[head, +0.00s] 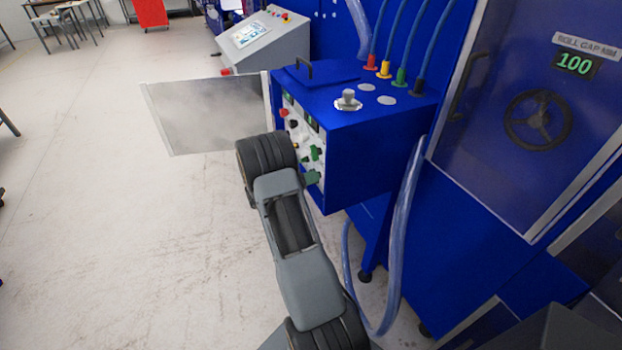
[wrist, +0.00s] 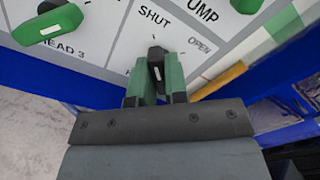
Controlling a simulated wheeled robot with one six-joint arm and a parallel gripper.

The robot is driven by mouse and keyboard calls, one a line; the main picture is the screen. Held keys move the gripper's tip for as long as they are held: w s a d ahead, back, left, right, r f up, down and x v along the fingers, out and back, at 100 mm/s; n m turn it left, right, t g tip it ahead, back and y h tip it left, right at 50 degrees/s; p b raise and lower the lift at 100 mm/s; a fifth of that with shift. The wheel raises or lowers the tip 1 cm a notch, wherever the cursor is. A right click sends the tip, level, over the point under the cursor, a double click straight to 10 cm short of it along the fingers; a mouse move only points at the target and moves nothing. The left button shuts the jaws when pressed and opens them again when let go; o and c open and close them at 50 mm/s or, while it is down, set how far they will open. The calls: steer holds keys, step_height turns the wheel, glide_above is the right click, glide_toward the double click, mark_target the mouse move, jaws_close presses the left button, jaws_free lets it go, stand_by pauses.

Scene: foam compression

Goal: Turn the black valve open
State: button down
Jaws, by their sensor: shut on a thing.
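The black valve (wrist: 156,56) is a small black knob on a white panel, seen in the wrist view. It stands upright in the picture, its top toward the SHUT label, with the OPEN label up and to its right. My gripper (wrist: 158,80) has its green fingers on either side of the knob and is shut on it. The fingers and dark gripper body hide the lower part of the knob and the panel below. In the head view, the valve cannot be made out beside my arm at the blue control box (head: 370,160).
A green handle (wrist: 47,29) is at the wrist view's upper left, and another green knob (wrist: 246,5) is at the top. A yellow bar (wrist: 220,80) lies to the right. In the head view, an open clear door (head: 205,112) stands left of the box; a hose (head: 400,235) hangs right.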

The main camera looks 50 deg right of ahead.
steer(key=m+b, duration=0.2)
steer(key=m, duration=0.1)
steer(key=m+b, duration=0.1)
steer(key=shift+f+m, duration=0.25)
steer(key=shift+m, duration=0.15)
steer(key=m+b, duration=0.8)
steer(key=shift+m, duration=0.4)
steer(key=m+b, duration=0.3)
steer(key=b, duration=0.1)
steer(key=shift+r+m, duration=0.15)
steer(key=shift+m, duration=0.15)
steer(key=shift+r, duration=0.1)
steer(key=c, duration=1.1)
jaws_free()
steer(key=shift+c, duration=0.2)
steer(key=shift+a, duration=0.1)
steer(key=v, duration=1.3)
steer(key=shift+w+a, duration=0.2)
steer(key=shift+a, duration=0.1)
